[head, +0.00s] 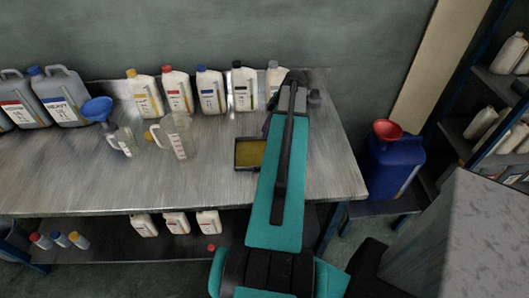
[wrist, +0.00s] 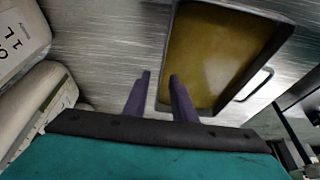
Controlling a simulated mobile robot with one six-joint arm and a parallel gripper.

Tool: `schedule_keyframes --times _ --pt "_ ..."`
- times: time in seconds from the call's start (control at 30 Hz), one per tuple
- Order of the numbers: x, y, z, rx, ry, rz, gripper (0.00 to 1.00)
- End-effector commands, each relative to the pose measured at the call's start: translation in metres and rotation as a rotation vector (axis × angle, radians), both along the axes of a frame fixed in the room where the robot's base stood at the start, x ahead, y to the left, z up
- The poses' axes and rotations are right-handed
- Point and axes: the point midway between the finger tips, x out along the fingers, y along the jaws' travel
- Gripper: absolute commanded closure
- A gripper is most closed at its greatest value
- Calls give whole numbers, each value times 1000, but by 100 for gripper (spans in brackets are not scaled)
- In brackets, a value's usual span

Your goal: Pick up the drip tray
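The drip tray (head: 246,168) is a dark, shallow rectangular tray with yellow-brown oil in it, on the metal workbench (head: 210,180). My arm hides its right part in the head view. In the wrist view the tray (wrist: 171,45) fills the upper middle, with a wire handle (wrist: 256,88) on its right side. My gripper (wrist: 160,75) shows as two purple fingers with a gap between them. The left finger is outside the tray's near left wall, and the right finger overlaps the tray's side of that wall. I cannot tell whether either finger touches it.
Several oil bottles (head: 210,90) line the back of the bench; two lie close left in the wrist view (wrist: 40,105). A clear jug (head: 178,136) and a smaller one with a blue funnel (head: 98,109) stand left. A blue can with a red funnel (head: 388,131) is right.

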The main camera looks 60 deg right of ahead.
Motion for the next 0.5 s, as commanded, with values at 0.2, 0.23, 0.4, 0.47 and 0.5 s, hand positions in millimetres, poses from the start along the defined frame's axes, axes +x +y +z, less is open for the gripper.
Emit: schedule_keyframes --times 0.2,0.23,0.4,0.47,0.5 --pt "5 4 -14 1 1 -1 76" --pt "5 4 -16 1 1 -1 76" --pt "6 4 -18 0 0 -1 76" --pt "6 4 -18 0 0 -1 76" --pt "6 4 -18 0 0 -1 76"
